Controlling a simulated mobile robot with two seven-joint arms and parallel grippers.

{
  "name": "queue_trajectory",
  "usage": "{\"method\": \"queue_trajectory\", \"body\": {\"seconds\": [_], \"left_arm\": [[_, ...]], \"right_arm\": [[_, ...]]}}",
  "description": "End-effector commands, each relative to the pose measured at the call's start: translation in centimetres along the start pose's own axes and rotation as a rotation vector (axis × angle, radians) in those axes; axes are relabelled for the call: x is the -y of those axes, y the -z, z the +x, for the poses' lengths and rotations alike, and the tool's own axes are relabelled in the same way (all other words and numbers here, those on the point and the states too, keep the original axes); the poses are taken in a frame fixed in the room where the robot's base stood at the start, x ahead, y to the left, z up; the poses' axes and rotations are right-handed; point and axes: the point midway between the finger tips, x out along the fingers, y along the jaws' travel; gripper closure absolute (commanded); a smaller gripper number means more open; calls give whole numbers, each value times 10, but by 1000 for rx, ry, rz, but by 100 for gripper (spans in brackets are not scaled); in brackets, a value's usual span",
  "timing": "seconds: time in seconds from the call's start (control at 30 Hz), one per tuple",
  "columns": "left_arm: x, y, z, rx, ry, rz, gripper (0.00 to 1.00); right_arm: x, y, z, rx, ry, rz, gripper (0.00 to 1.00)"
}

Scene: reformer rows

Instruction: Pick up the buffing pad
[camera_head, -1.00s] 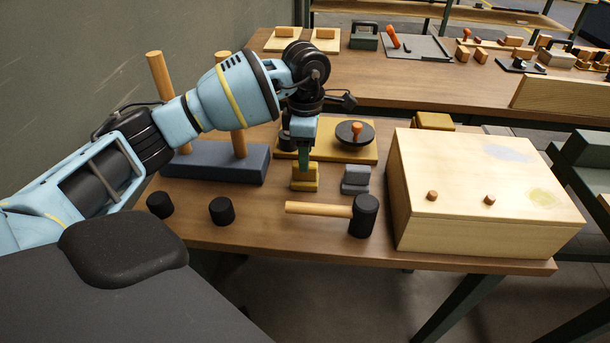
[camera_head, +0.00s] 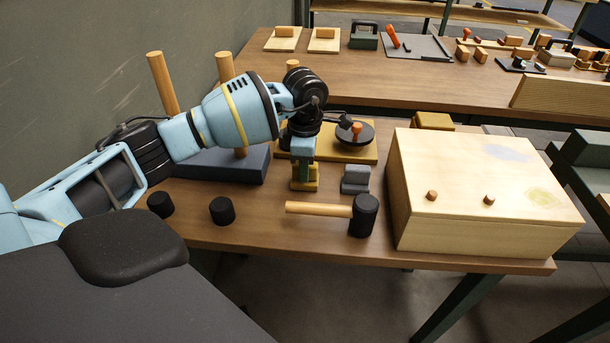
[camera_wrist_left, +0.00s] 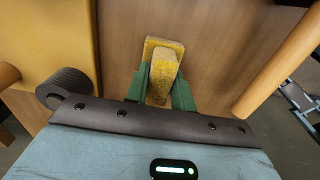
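The buffing pad, which I take to be the yellow block with a raised grip (camera_head: 304,187), stands on the near table, left of the hammer. In the left wrist view, the yellow block (camera_wrist_left: 164,72) lies between the green fingers. My left gripper (camera_head: 304,172) is down at the block from above, with one finger on each side of its raised grip. In the left wrist view the fingers of the gripper (camera_wrist_left: 165,88) lie close along the grip's sides. I cannot tell whether they press on it. My right gripper is not in view.
A similar grey block (camera_head: 355,180) stands just right of the gripper. A hammer (camera_head: 364,214) lies in front, with a large wooden box (camera_head: 470,215) to its right. A blue-grey base with pegs (camera_head: 240,165) and a yellow board (camera_head: 355,152) stand behind. Two black cylinders (camera_head: 222,210) stand at front left.

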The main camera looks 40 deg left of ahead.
Motion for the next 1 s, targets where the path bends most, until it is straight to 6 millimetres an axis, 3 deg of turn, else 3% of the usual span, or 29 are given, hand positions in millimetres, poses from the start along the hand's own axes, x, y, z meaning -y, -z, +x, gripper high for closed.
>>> {"method": "queue_trajectory", "body": {"seconds": [0.03, 0.17, 0.47, 1.0], "left_arm": [[0, 0, 0, 0, 0, 0, 82], [0, 0, 0, 0, 0, 0, 99], [0, 0, -6, 2, -2, 0, 100], [-1, 0, -91, 2, -2, 0, 100]], "right_arm": [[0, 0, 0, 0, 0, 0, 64], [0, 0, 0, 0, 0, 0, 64], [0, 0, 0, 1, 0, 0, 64], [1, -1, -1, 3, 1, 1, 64]]}}
